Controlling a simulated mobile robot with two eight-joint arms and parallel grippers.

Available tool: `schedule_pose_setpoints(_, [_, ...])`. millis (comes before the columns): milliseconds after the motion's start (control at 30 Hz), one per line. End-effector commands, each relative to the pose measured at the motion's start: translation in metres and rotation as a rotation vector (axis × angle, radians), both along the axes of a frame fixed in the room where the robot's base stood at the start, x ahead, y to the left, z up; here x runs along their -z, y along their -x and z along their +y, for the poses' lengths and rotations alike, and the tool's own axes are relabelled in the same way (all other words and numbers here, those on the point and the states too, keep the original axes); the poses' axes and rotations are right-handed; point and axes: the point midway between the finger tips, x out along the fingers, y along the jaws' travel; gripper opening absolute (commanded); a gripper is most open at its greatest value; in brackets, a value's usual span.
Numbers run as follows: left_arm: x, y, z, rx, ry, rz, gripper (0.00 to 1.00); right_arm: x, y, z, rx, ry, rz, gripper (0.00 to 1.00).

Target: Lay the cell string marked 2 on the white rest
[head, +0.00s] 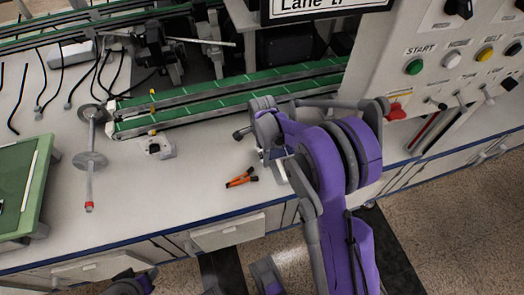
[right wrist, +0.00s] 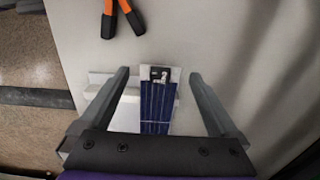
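The cell string marked 2 (right wrist: 156,105) is a narrow dark blue strip with a white end and a black "2" mark, seen in the right wrist view. It lies across the white rest (right wrist: 127,112), a low pale block showing at its left. I cannot tell whether the two touch along their length. My right gripper (right wrist: 158,82) is open, with one finger on each side of the string and a clear gap to both. In the head view my right gripper (head: 270,155) is over the bench, and my arm hides the string. My left gripper's fingers are not seen.
Orange-handled pliers (head: 241,178) lie on the bench close to the right gripper. A green conveyor (head: 220,97) runs behind. A control panel (head: 450,50) stands at right, a green tray (head: 40,185) at left. Bare bench lies left of the pliers.

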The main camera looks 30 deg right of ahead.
Motion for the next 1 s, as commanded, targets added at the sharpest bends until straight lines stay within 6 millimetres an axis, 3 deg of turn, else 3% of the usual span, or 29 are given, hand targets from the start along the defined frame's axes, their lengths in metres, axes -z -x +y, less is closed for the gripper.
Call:
schedule_pose_setpoints(367, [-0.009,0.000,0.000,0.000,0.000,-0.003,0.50,-0.010,0.000,0.000,0.000,0.000,-0.001,0.96])
schedule_pose_setpoints(800, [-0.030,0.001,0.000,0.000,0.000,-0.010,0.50,-0.099,0.000,0.000,0.000,0.000,-0.001,0.96])
schedule_pose_setpoints(1000, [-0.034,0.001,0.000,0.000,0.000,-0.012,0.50,-0.124,0.000,0.000,0.000,0.000,0.000,0.96])
